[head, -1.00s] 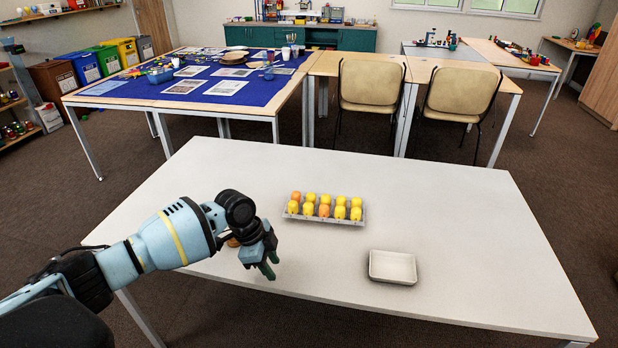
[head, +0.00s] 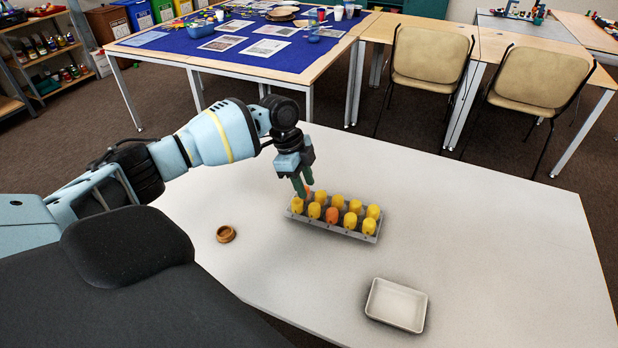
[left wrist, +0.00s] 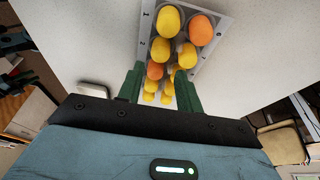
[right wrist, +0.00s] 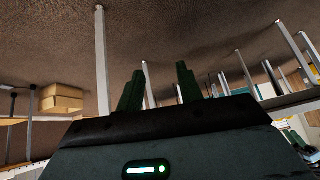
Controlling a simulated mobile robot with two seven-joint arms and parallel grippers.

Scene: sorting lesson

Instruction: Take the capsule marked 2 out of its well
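The grey capsule rack (head: 342,233) holds two rows of upright capsules, mostly yellow with a few orange. A mark like a 1 shows on the rack (left wrist: 146,18) beside the end yellow capsule (left wrist: 168,20) in the left wrist view.
An empty white tray (head: 397,305) lies at the front of the white table (head: 480,230). A small brown round object (head: 226,235) sits to the left of the rack. The table's right side is clear. Chairs (head: 432,60) and other tables stand behind.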

